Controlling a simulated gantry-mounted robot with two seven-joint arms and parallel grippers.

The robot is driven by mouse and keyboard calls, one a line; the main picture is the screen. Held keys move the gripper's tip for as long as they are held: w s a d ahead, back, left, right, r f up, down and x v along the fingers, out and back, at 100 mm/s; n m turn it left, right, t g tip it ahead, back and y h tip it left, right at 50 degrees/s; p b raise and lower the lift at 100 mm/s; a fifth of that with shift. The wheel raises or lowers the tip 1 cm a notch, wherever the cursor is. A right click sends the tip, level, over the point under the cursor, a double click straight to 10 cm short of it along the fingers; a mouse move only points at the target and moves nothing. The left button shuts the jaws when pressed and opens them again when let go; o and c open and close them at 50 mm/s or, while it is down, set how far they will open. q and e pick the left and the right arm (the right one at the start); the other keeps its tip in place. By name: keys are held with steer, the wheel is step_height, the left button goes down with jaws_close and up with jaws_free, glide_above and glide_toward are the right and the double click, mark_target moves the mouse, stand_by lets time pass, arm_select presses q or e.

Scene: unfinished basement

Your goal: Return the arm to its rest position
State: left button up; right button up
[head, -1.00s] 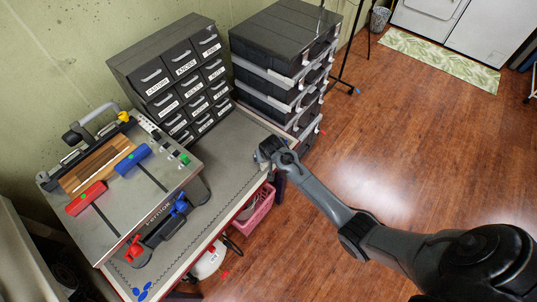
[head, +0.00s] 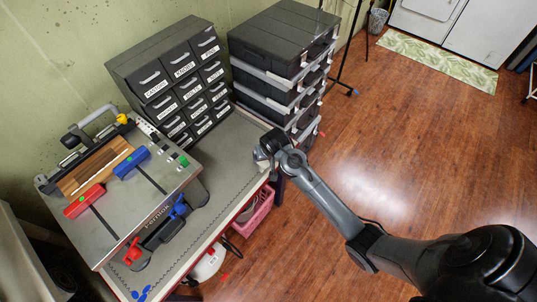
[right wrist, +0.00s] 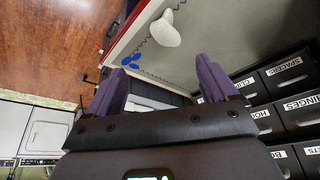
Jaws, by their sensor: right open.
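My right arm reaches in from the lower right in the head view. Its wrist end (head: 268,148) hangs over the workbench's (head: 228,165) right edge, in front of the drawer cabinets, and the fingers are hardly visible there. In the right wrist view my right gripper (right wrist: 160,85) has its two purple fingers wide apart with nothing between them. My left gripper is in neither view.
A labelled drawer cabinet (head: 175,85) and stacked black cases (head: 285,40) stand behind the wrist. A metal fixture with red (head: 84,201) and blue (head: 131,163) blocks sits at left. A pink basket (head: 252,212) is below the bench. The floor at right is clear.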

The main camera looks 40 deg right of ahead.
steer(key=shift+s+f, duration=0.1)
steer(key=s+a+f+g+p, duration=0.25)
steer(key=s+f, duration=0.25)
steer(key=s, duration=0.5)
steer(key=s+a+r+n+y+p, duration=0.1)
steer(key=s+a+r+p, duration=0.15)
steer(key=s, duration=0.35)
steer(key=s+a+r+n+p, duration=0.1)
steer(key=s+a+n+p, duration=0.15)
steer(key=s, duration=0.45)
steer(key=s+a+r+n+t, duration=0.1)
steer(key=a+r+n, duration=0.1)
steer(key=r, duration=0.4)
steer(key=s+a+r+n+t+y, duration=0.1)
steer(key=s+a+r+n, duration=0.1)
steer(key=r, duration=0.5)
steer(key=shift+a+r, duration=0.15)
steer(key=shift+a, duration=0.65)
